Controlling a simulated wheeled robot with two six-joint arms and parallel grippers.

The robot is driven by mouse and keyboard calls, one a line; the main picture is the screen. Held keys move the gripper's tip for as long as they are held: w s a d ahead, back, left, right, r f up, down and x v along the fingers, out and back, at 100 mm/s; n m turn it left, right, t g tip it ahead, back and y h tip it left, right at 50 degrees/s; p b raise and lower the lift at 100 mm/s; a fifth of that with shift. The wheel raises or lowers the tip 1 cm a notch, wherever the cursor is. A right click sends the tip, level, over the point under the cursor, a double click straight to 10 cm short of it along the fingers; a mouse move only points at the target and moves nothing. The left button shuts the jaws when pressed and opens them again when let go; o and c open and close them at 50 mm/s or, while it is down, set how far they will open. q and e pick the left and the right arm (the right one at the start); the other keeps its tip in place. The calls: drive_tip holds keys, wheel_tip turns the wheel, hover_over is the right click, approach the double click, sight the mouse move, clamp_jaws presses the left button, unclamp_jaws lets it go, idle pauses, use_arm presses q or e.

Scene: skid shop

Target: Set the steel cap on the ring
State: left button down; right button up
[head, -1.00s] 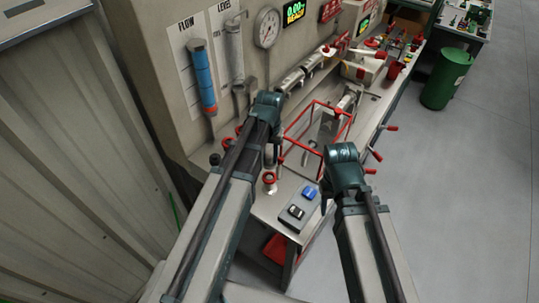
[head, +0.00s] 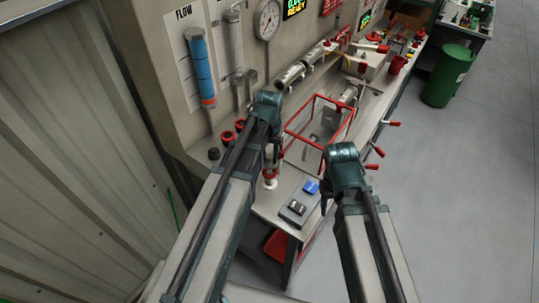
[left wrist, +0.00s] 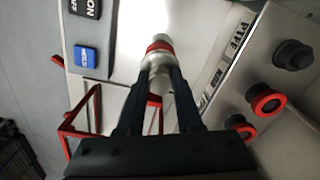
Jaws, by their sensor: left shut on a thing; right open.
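My left gripper (left wrist: 157,82) is shut on the steel cap (left wrist: 154,66), a small bright metal piece between its fingertips. Just beyond it in the left wrist view is the red ring (left wrist: 159,47), around a pale metal post. In the head view the ring (head: 269,174) shows directly under my left gripper (head: 273,160), which hides most of the cap. I cannot tell whether cap and ring touch. My right gripper (head: 327,197) hangs empty to the right, by the bench's front edge; its fingers are mostly hidden by its wrist, and it is open.
A switch box (head: 297,211) with a blue and a black switch stands close to the post. A red wire frame (head: 302,118) is behind it. Red fittings (left wrist: 266,100) and a black one (left wrist: 293,55) line a panel marked PTFE. A blue flow tube (head: 201,70) is on the wall.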

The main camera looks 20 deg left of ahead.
sight(269, 163)
use_arm(q)
drive_tip(key=shift+f+b, duration=0.5)
drive_tip(key=shift+b, duration=0.05)
idle(0.6)
drive_tip(key=shift+f+b, duration=0.65)
drive_tip(key=shift+f, duration=0.2)
idle(0.3)
drive_tip(key=shift+f+b, duration=0.4)
drive_tip(key=shift+b, duration=0.2)
drive_tip(key=shift+f+b, duration=0.4)
idle(0.5)
drive_tip(key=c, duration=0.5)
unclamp_jaws()
drive_tip(key=o, duration=0.5)
